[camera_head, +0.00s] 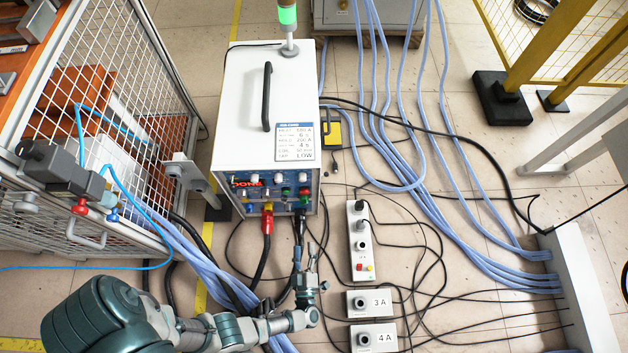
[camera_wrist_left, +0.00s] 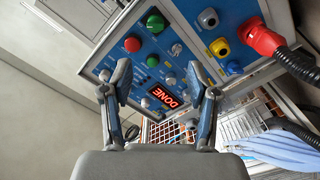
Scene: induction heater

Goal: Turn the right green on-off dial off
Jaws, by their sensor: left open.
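The induction heater (camera_head: 240,95) is a white box with a handle and a blue front panel (camera_wrist_left: 207,25). I cannot tell for certain which one is the right on-off dial. A red button (camera_wrist_left: 132,44) is beside them, and a red display (camera_wrist_left: 165,96) reads DONE. My left gripper (camera_head: 304,252) is open and in front of the panel; its fingers (camera_wrist_left: 158,74) are apart with nothing held. My right gripper is not in view.
A red plug (camera_wrist_left: 265,40) sticks out of the panel with a black cable. A power strip (camera_head: 360,240) and boxes marked 3 A (camera_head: 371,303) and 4 A (camera_head: 374,338) lie right of my arm. Blue hoses (camera_head: 425,160) cross the floor. A mesh cage (camera_head: 150,60) stands left.

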